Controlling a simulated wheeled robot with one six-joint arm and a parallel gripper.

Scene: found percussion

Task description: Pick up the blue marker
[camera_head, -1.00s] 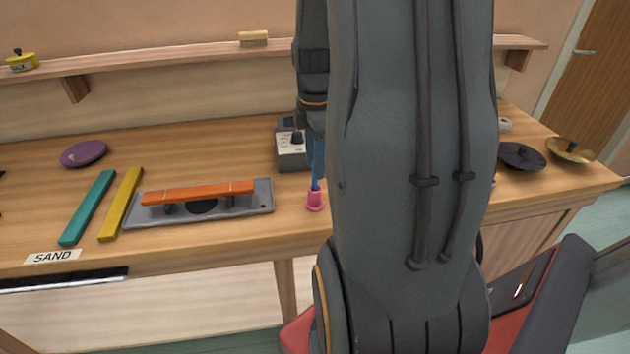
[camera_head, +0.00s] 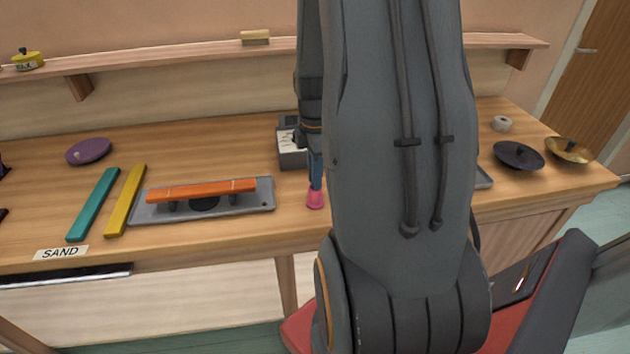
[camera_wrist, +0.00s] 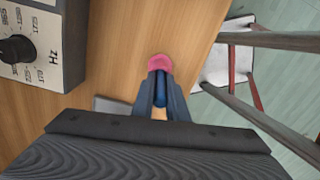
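The blue marker (camera_wrist: 160,99) stands upright in a small pink holder (camera_head: 315,200) on the workbench. The holder also shows in the wrist view (camera_wrist: 160,63), just beyond my fingertips. My gripper (camera_wrist: 161,82) points down with one finger on each side of the marker. I cannot tell whether the fingers press on it or leave a small gap. In the head view my gripper (camera_head: 315,178) is just above the holder and hides most of the marker.
A grey box with a dial (camera_wrist: 52,45) stands close behind the holder. An orange bar on a grey plate (camera_head: 262,196) lies to the left, with yellow (camera_head: 125,200) and teal (camera_head: 93,205) bars beyond. Dark (camera_head: 518,156) and brass (camera_head: 568,150) cymbals are at right.

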